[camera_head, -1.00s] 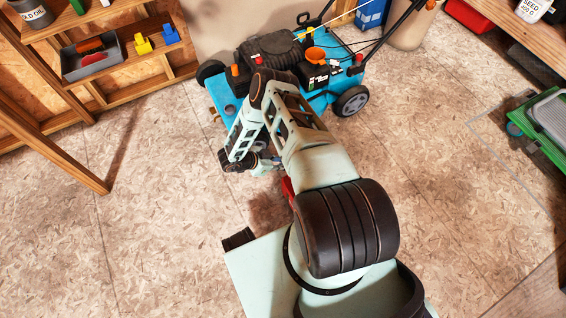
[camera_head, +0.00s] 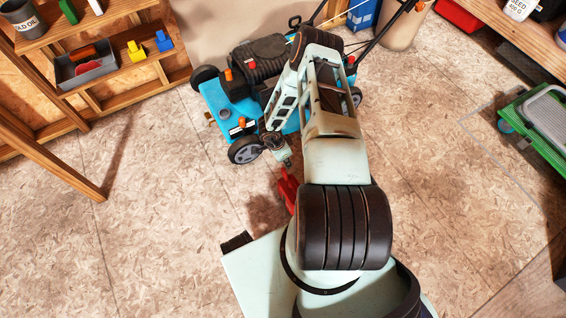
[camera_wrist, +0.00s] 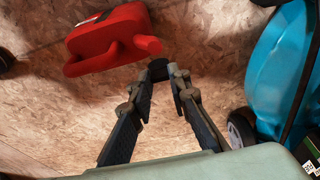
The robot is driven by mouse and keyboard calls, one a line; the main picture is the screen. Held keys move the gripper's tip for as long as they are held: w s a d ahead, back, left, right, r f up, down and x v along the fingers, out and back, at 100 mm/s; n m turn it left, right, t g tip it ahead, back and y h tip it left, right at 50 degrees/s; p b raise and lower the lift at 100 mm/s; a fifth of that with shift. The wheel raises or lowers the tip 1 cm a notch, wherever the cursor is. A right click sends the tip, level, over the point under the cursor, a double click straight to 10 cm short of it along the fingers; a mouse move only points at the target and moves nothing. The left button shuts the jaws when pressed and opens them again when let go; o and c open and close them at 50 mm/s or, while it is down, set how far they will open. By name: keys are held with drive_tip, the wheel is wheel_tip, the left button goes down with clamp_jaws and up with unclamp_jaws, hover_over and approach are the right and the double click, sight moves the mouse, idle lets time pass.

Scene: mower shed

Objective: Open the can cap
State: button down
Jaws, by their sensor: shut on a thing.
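The red can (camera_wrist: 108,40) is at the upper left of the wrist view, with its short red spout (camera_wrist: 148,45) pointing toward my fingertips. In the head view the can (camera_head: 288,188) is partly hidden behind my arm. A black cap (camera_wrist: 158,71) is between my fingertips. My gripper (camera_wrist: 168,76) is shut on it, just beside the spout end. I cannot tell whether the cap still touches the spout. In the head view my gripper (camera_head: 287,160) is small, just above the can.
A blue mower (camera_head: 235,105) stands behind my arm; its body (camera_wrist: 280,65) and a wheel are close at the right of the wrist view. A wooden shelf (camera_head: 115,65) is at the upper left, a green-framed item (camera_head: 535,130) at the right. Floor on both sides is clear.

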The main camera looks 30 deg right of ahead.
drive_tip(key=shift+d+f+y+b, duration=0.15)
drive_tip(key=shift+d+y+b, duration=0.5)
drive_tip(key=shift+y+b, duration=0.6)
drive_tip(key=shift+d+f+y+b, duration=0.15)
drive_tip(key=shift+d+y+b, duration=0.5)
drive_tip(key=shift+y+b, duration=0.6)
drive_tip(key=shift+b, duration=0.35)
drive_tip(key=c, duration=1.8)
unclamp_jaws()
wheel_tip(320, 180, up, 12)
drive_tip(key=d, duration=0.2)
drive_tip(key=shift+d, duration=0.15)
drive_tip(key=shift+d, duration=0.1)
